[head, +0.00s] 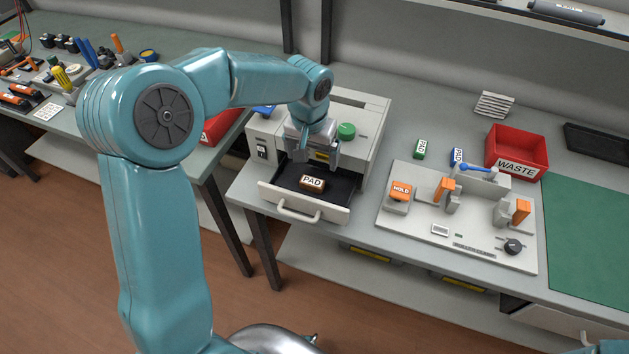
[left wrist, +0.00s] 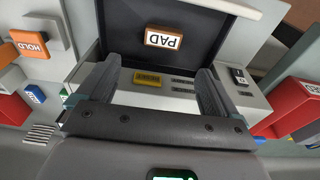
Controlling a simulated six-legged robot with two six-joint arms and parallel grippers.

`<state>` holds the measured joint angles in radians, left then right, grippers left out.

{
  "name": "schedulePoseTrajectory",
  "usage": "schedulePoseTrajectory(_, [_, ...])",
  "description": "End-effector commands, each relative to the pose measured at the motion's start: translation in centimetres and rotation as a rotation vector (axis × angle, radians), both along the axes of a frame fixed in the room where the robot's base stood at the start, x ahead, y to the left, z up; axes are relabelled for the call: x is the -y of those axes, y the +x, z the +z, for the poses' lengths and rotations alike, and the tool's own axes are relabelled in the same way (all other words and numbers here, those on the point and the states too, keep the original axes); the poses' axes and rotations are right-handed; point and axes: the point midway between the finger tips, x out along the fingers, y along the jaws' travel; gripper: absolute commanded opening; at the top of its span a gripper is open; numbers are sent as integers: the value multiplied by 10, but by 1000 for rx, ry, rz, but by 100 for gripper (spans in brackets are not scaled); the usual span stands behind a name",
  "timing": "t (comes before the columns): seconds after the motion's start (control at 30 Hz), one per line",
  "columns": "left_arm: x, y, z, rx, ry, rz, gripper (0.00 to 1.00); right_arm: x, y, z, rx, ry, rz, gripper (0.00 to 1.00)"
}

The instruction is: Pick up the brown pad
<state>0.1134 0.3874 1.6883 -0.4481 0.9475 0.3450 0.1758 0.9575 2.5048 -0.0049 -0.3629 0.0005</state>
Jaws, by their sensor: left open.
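The brown pad (head: 312,183), a small block with a white top labelled PAD, lies in the open dark drawer (head: 345,186) of the grey machine (head: 370,135). In the left wrist view the pad (left wrist: 163,38) lies beyond the fingertips, and nothing is between the fingers. My left gripper (head: 318,160) is open above the back part of the drawer, behind the pad in the head view and apart from it. In the left wrist view the left gripper (left wrist: 158,75) has its fingers spread wide. My right gripper is not seen.
The drawer's front handle (head: 298,212) sticks out over the bench edge. A green button (head: 346,130) is on the machine's top. To the right stand a fixture board (head: 410,228) with orange clamps and a HOLD button, and a red WASTE bin (head: 517,148). A green mat (head: 590,240) lies clear.

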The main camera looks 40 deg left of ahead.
Motion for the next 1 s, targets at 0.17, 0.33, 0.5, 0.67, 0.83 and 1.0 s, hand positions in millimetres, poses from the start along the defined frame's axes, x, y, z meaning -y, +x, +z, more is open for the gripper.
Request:
schedulePoseTrajectory(0.17, [0,3,-32,-3,-1,0,94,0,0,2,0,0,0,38])
schedulePoseTrajectory(0.33, [1,5,-44,-1,0,0,94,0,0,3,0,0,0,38])
schedulePoseTrajectory(0.5, [-2,3,-69,-5,-1,-1,94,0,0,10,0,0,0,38])
schedulePoseTrajectory(0.67, [-2,7,-90,-1,-2,0,94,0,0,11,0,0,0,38])
schedulePoseTrajectory(0.83, [-3,8,-94,1,-2,-1,94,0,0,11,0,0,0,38])
schedulePoseTrajectory(1.0, [-3,8,-94,1,-2,-1,71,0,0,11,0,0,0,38])
